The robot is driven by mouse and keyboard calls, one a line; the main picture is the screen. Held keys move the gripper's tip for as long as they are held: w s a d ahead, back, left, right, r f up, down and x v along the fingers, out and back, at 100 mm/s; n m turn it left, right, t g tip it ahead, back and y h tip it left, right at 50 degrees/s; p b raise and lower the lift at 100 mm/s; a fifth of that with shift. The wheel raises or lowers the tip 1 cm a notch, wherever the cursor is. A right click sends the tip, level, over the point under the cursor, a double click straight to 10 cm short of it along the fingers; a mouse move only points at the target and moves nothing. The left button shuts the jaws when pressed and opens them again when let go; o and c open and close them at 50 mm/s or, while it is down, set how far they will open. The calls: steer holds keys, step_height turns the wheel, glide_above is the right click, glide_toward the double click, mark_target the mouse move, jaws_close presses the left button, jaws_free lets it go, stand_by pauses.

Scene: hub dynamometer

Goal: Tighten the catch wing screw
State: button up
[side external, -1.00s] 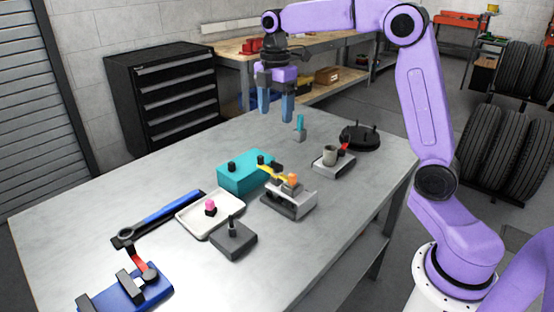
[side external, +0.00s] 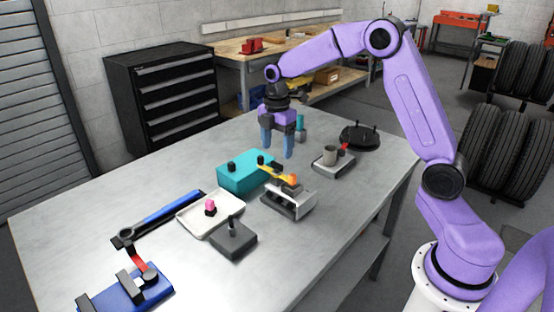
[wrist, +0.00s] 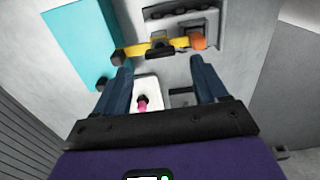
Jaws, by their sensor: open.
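A grey fixture (side external: 292,206) stands near the middle of the table. It carries a yellow bar (side external: 272,172) with an orange knob (side external: 291,178) at one end. I cannot tell for sure which part is the catch wing screw. In the wrist view, the yellow bar (wrist: 181,42) runs across, with a black piece near its middle and the orange knob (wrist: 198,40) at its right. My gripper (side external: 278,152) points down, open and empty, above and behind the fixture. In the wrist view, its fingers (wrist: 160,66) are spread below the bar in the picture, apart from it.
A teal box (side external: 243,180) with black knobs stands left of the fixture. A white tray (side external: 193,222) with a pink-topped piece and a dark grey block (side external: 233,241) lie nearer. A grey block with a cup (side external: 330,154) and a black round base (side external: 360,140) stand right.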

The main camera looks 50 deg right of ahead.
mark_target(277, 163)
steer(key=shift+f, duration=2.55)
steer(key=c, duration=1.1)
